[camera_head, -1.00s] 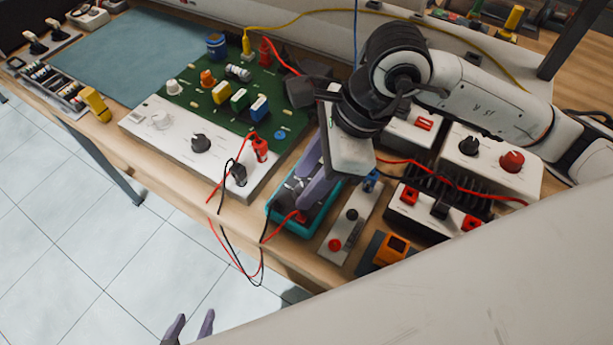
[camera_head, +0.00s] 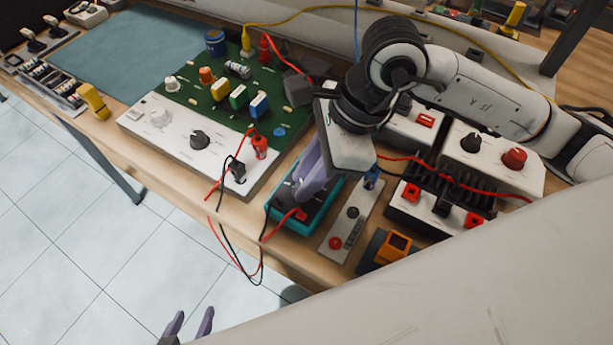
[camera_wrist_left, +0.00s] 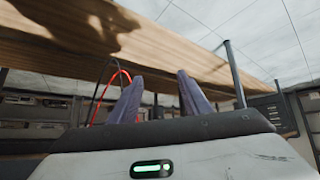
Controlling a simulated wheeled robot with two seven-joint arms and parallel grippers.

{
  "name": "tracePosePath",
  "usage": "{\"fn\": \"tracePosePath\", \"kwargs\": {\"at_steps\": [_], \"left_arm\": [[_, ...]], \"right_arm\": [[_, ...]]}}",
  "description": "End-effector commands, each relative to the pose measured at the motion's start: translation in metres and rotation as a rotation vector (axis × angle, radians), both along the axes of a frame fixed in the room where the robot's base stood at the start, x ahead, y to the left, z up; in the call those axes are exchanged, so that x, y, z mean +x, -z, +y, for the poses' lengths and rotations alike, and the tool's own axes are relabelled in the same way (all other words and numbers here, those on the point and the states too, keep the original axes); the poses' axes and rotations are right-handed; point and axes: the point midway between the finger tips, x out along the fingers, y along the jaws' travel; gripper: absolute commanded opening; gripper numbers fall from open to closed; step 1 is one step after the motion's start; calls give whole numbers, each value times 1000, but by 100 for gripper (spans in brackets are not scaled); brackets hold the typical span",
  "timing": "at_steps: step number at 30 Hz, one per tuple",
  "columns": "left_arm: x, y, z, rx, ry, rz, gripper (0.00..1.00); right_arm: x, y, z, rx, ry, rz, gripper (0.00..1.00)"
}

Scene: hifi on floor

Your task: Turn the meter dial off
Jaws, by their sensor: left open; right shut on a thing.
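The meter (camera_head: 300,229) is a teal-cased box with a dark face, lying near the front edge of the bench, with red and black leads by its near end. My right gripper (camera_head: 308,189) reaches down onto the meter's face from above. Its purple fingers are close together, shut on the dial, which they mostly hide; I cannot read its setting. My left gripper (camera_head: 190,323) is low in front of the bench, open and empty, well away from the meter. In the left wrist view its two fingers (camera_wrist_left: 160,95) stand apart below the wooden bench edge.
A white panel with a black knob (camera_head: 200,139) and a green circuit board (camera_head: 220,113) lie left of the meter. A grey strip with buttons (camera_head: 345,232) lies close on its right, with white boxes (camera_head: 493,163) beyond. Leads (camera_head: 262,262) hang over the front edge.

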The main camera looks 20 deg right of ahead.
Motion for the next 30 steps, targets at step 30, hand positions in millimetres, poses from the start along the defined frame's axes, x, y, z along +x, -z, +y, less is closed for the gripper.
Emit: {"fn": "tracePosePath", "kwargs": {"at_steps": [30], "left_arm": [[7,51,-20,-20,28,-18,44]], "right_arm": [[5,0,1,2,-693,-5,0]]}}
